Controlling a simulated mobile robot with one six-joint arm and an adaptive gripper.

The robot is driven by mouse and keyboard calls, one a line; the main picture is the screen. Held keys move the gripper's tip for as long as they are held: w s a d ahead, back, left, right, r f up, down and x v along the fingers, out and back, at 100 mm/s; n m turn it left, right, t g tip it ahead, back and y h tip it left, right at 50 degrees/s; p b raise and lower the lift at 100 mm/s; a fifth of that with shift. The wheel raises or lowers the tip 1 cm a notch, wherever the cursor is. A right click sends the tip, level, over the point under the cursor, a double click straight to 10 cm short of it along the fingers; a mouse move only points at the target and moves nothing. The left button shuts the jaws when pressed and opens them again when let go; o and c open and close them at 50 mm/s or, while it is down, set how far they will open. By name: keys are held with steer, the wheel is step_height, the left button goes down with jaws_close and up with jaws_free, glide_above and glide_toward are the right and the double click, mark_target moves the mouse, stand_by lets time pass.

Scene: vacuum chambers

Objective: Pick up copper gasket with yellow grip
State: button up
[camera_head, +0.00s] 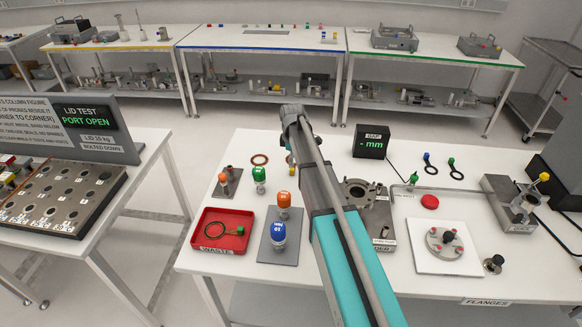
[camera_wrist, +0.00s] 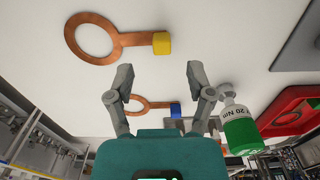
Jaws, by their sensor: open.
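The copper gasket with yellow grip (camera_wrist: 95,40) lies flat on the white table at the top of the wrist view, its ring to the left and its yellow block (camera_wrist: 161,43) to the right. My gripper (camera_wrist: 160,72) is open and empty, its fingertips apart just below the yellow block in the picture, one to each side. A second copper gasket, with a blue grip (camera_wrist: 175,109), shows between the fingers, lower in the picture.
A green-headed tool (camera_wrist: 240,130) stands close to the right finger; it also shows in the head view (camera_head: 259,175). A red tray (camera_head: 244,243) holds a dark ring. Orange and blue tools stand on a grey plate (camera_head: 270,255). A gap display (camera_head: 371,141) stands right of the arm.

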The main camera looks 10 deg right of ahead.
steer(key=shift+f, duration=0.15)
steer(key=shift+s+d+f+b, duration=0.1)
steer(key=shift+d+f+b, duration=0.05)
steer(key=shift+f+b, duration=1.15)
steer(key=shift+d+f+b, duration=0.15)
steer(key=shift+f+b, duration=1.05)
steer(key=shift+b, duration=0.1)
jaws_close()
